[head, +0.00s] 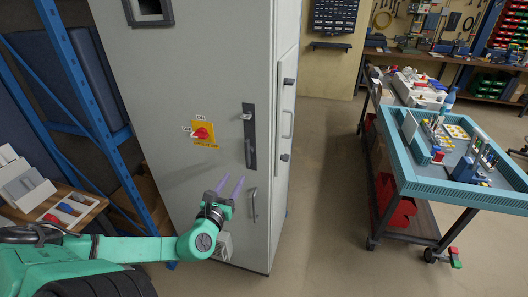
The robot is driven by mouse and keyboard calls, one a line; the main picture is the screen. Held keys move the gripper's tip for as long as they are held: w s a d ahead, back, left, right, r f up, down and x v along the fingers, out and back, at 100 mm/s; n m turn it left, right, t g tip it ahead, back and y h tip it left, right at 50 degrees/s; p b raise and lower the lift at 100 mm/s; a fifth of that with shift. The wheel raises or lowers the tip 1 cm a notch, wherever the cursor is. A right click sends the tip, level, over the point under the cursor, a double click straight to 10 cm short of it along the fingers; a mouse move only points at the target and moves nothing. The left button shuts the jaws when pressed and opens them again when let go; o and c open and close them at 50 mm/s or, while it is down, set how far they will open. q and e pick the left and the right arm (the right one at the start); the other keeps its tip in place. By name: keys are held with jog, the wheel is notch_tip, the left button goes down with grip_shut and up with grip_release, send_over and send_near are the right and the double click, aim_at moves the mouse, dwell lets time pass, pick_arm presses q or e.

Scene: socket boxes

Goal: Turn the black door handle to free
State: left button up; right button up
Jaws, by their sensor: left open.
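The black door handle (249,140) is a tall, narrow black plate with a small silver part near its top. It is mounted upright on the front of a tall grey cabinet (170,80), near the door's right edge. My left gripper (233,177) comes in from the lower left with its two purple fingers apart and empty. In the picture its fingertips are just below and left of the handle's lower end. No contact with the handle shows, and the depth gap is hard to tell. My right gripper is out of view.
A red rotary switch on a yellow plate (204,143) is left of the handle. A silver pull (254,205) is below it. A blue rack stands left, with a wooden table (85,212). A teal cart (440,191) stands right; the floor between (325,190) is clear.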

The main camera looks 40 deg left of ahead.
aim_at(246, 155)
pick_arm(q)
jog(key=b+x, duration=0.4)
jog(key=x, duration=0.5)
jog(key=shift+s+a+f, duration=0.1)
jog(key=x, duration=0.4)
jog(key=shift+w+a, duration=0.3)
jog(key=shift+w, duration=0.55)
jog(key=shift+s, duration=0.1)
grip_shut()
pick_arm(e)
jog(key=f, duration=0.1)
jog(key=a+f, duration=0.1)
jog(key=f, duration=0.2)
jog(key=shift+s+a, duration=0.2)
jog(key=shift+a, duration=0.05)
